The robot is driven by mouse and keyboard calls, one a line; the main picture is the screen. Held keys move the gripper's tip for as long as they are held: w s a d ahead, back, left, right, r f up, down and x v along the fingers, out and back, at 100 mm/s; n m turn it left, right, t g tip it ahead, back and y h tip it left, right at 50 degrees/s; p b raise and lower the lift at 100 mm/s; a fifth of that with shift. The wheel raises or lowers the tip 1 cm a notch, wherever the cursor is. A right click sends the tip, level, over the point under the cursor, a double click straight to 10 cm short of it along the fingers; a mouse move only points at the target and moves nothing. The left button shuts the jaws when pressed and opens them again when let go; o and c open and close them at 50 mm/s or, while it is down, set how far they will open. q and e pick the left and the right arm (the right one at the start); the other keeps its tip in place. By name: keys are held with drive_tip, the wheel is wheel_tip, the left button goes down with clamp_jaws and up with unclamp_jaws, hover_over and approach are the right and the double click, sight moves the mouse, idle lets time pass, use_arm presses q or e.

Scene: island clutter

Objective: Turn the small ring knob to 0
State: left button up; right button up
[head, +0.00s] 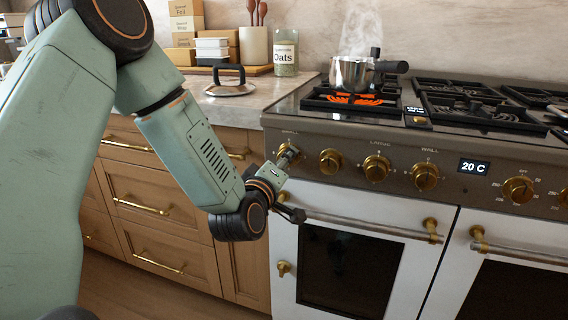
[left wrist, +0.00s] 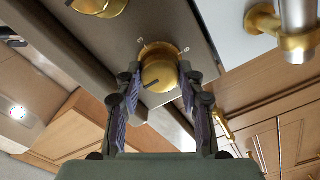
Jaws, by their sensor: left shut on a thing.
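The knob in my left gripper is a round gold one (left wrist: 158,72) with a dark pointer line on its face, at the left end of the stove's front panel. A small blurred label stands above it in the head view. My left gripper (head: 287,156) reaches the panel there and hides most of this knob. In the left wrist view, the two fingers of the left gripper (left wrist: 160,82) close on the knob from both sides. My right gripper is in neither view.
More gold knobs (head: 376,168) line the panel to the right, beside a display (head: 474,167) reading 20 C. A steaming pot (head: 352,75) stands over a glowing burner (head: 345,99). The oven handle (head: 360,224) juts out below. A lid (head: 230,89) lies on the counter.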

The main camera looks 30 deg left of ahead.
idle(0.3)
use_arm(q)
drive_tip(key=o, duration=1.2)
drive_tip(key=shift+v, duration=3.75)
